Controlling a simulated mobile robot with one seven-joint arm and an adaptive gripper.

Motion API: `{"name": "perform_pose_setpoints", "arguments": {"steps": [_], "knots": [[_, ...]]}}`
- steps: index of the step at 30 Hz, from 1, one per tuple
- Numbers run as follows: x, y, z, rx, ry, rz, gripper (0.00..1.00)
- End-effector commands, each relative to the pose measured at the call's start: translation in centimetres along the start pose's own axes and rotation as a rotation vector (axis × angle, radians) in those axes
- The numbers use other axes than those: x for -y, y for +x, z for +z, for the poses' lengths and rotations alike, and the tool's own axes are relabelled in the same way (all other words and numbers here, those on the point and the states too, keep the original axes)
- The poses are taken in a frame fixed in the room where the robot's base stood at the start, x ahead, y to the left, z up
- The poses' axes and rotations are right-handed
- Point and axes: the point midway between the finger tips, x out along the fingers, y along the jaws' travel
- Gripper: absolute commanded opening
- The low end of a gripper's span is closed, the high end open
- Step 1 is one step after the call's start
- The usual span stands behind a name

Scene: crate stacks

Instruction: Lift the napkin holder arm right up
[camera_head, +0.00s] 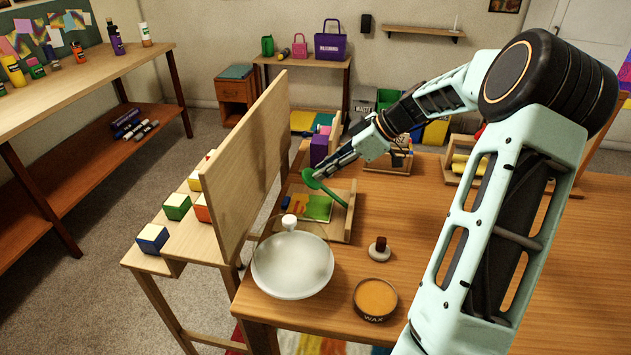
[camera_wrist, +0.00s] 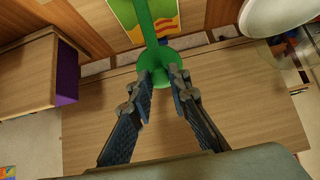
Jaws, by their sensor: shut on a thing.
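The napkin holder (camera_head: 350,213) is a low wooden tray on the table, with a green and yellow napkin (camera_head: 318,208) in it. Its green arm (camera_head: 333,193) slants up from the tray's right side to a round green disc at its free end, above the napkin. In the wrist view the green arm (camera_wrist: 147,22) comes down from the top to the disc. My gripper (camera_head: 318,174) is at the disc end. The wrist view shows my gripper's fingers (camera_wrist: 160,77) on either side of the disc, shut on the arm's end; the exact contact is partly hidden.
A white glass-lidded bowl (camera_head: 292,283), a brown-topped stamp (camera_head: 380,246) and a wax tin (camera_head: 375,312) stand nearer on the table. A tall wooden panel (camera_head: 257,160) rises at left. A purple block (camera_head: 319,150) and wooden caddy (camera_head: 387,161) stand behind. Table space right of the holder is clear.

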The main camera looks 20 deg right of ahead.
Motion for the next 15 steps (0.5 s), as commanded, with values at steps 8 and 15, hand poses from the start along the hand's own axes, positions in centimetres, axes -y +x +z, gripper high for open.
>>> {"name": "perform_pose_setpoints", "arguments": {"steps": [8,15], "knots": [[-0.2,-2.8,2.0,-0.264,0.004,0.006,0.0],[-0.2,-5.1,3.8,-0.491,0.003,0.005,0.0]]}}
